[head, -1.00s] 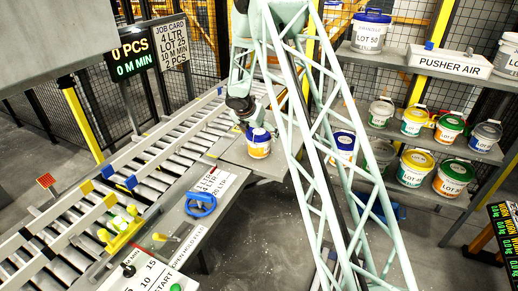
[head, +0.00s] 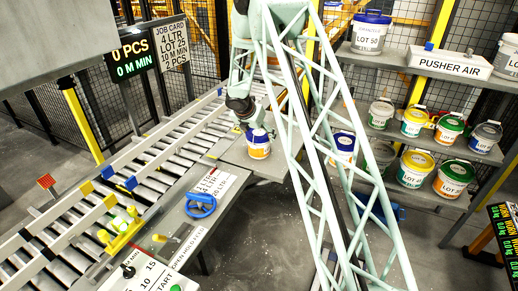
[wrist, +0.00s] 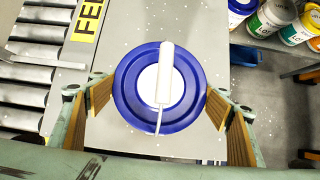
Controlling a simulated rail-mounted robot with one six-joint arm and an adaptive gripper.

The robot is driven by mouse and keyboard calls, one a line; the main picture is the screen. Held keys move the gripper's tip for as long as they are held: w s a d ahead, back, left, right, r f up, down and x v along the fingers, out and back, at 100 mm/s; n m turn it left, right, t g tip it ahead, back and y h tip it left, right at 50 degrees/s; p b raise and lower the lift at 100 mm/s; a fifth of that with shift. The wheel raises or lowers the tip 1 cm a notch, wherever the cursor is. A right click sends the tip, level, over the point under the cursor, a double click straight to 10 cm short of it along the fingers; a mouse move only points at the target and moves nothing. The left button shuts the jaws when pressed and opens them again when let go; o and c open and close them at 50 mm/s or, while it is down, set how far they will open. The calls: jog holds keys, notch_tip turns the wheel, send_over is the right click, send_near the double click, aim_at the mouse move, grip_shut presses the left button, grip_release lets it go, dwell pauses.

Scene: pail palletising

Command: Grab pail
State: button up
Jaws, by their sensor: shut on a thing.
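A pail (head: 258,147) with a blue lid, white body and orange band stands upright on the grey table beside the roller conveyor in the head view. In the wrist view its blue lid (wrist: 128,100) with a white centre and white handle lies between my fingers. My gripper (wrist: 160,110) has its wood-coloured pads on either side of the pail and is shut on it. The pad contact below the lid rim is hidden. In the head view the arm hangs above the pail and the fingers are hard to make out.
The roller conveyor (head: 150,159) runs along the left. A blue handwheel (head: 201,204) and a yellow pusher (head: 123,233) are nearer the front. Shelves (head: 393,134) on the right hold several other pails. A job card sign (head: 172,45) stands behind.

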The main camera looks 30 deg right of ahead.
aim_at(260, 133)
jog(key=shift+r, duration=0.15)
jog(key=shift+r+p, duration=0.65)
jog(key=shift+r, duration=1.05)
jog(key=shift+s+a, duration=0.45)
jog(key=shift+s, duration=0.4)
jog(key=s+a+r+b, duration=0.1)
jog(key=s+a+b, duration=0.2)
jog(key=s, duration=1)
jog(key=a, duration=0.2)
jog(key=shift+a+r, duration=0.15)
jog(key=shift+a, duration=0.2)
